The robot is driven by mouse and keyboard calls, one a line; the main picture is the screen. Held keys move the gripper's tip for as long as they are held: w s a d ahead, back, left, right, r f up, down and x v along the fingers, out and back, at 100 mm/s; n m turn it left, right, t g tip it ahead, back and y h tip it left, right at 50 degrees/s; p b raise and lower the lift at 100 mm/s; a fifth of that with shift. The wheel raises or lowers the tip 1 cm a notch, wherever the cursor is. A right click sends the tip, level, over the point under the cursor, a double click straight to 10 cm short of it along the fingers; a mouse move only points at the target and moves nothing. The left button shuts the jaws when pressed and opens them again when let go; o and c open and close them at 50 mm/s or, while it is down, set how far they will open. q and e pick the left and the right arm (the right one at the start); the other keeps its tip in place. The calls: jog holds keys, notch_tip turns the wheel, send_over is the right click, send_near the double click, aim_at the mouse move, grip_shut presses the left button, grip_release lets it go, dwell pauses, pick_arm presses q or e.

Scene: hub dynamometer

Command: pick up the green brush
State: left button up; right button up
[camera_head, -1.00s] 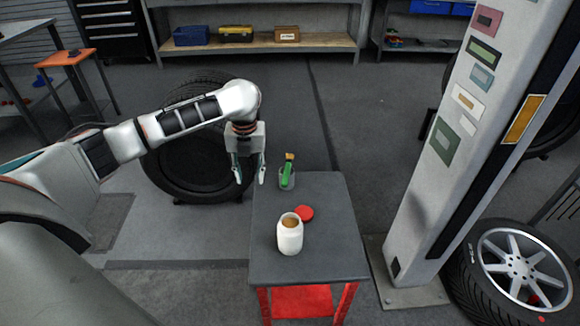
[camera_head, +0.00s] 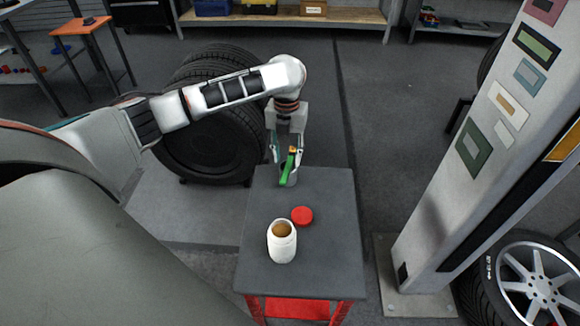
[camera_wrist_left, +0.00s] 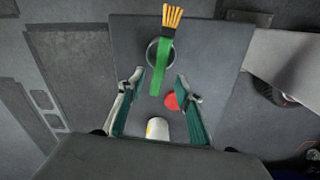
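My right gripper is not in view.
A white open jar (camera_head: 282,241) and a red lid (camera_head: 302,216) stand on the dark tabletop (camera_head: 325,250) nearer me. A tyre (camera_head: 215,135) stands left of the table. A grey post (camera_head: 470,150) rises on the right.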

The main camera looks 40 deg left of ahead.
aim_at(287, 168)
pick_arm(q)
notch_tip(287, 168, down, 4)
jog(key=shift+r+b, duration=0.25)
jog(key=shift+b, duration=0.35)
jog(key=shift+w+f, duration=0.15)
jog(key=shift+f, duration=0.4)
jog(key=shift+r, duration=0.2)
jog(key=shift+a, duration=0.1)
grip_shut()
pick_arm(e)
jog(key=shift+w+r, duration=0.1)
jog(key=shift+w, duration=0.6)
